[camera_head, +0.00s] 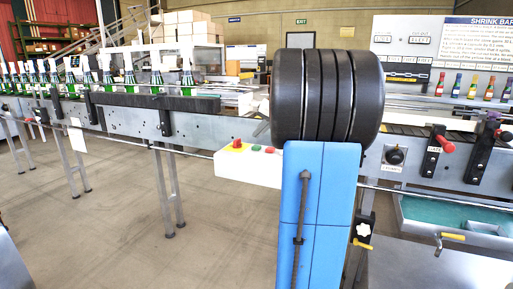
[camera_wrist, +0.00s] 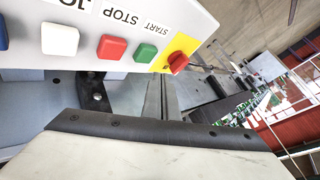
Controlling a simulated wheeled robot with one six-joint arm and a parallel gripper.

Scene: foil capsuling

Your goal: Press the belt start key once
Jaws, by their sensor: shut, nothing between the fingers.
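The control box (camera_head: 250,165) is a white panel on the front of the conveyor, left of my arm. The belt start key is the green button (camera_wrist: 145,53), labelled START in the wrist view; it also shows in the head view (camera_head: 255,149). Beside it are the red STOP button (camera_wrist: 112,46) and a red mushroom knob (camera_wrist: 178,63) on a yellow plate. My gripper (camera_wrist: 162,80) is shut and empty. Its narrow fingers appear just below the green button; whether they touch it cannot be told. In the head view my arm hides the gripper.
A white button (camera_wrist: 57,38) and a blue button (camera_wrist: 2,33) sit farther along the panel. The conveyor (camera_head: 120,120) runs left with several green bottles on it. A red-handled clamp (camera_head: 437,150) and a teal-lined tray (camera_head: 450,213) are at right. The floor at left is open.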

